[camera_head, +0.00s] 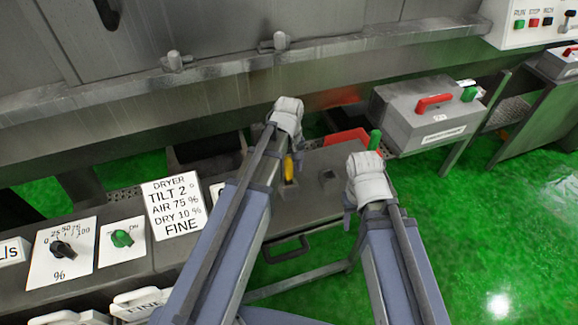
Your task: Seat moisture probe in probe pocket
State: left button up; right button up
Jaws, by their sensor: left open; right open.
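A grey cart top (315,208) lies below my arms. On it a slim yellow piece (289,168) stands beside my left forearm, partly hidden; I cannot tell whether it is the moisture probe. A small dark square recess (327,178) sits between my arms and may be the probe pocket. A green upright piece (375,139) shows behind my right gripper. My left gripper (286,115) is open, above the cart's far edge. My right gripper (364,180) is open, over the cart's right side. The fingertips are mostly hidden, and I see nothing held.
A grey box with a red handle (428,122) stands at right. A red tray (345,138) lies behind the cart. A control panel with a black knob (63,249), a green knob (122,239) and a dryer sign (174,207) is at left. Green floor (510,210) is clear at right.

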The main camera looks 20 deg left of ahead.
pick_arm(q)
notch_tip(320, 180, up, 8)
jog(key=p, duration=0.8)
jog(key=shift+f, duration=0.1)
dwell(0.4)
jog(key=s+d+f+m+b, duration=0.2)
jog(key=s+d+m+b, duration=0.1)
jog(key=s+d+m, duration=0.2)
jog(key=s+d+f+m+y+b, duration=0.1)
jog(key=s+d+f+m+b, duration=0.2)
jog(key=s, duration=0.6)
jog(key=d+m, duration=0.2)
jog(key=shift+f+m, duration=0.3)
jog(key=shift+f, duration=0.05)
jog(key=shift+d, duration=0.1)
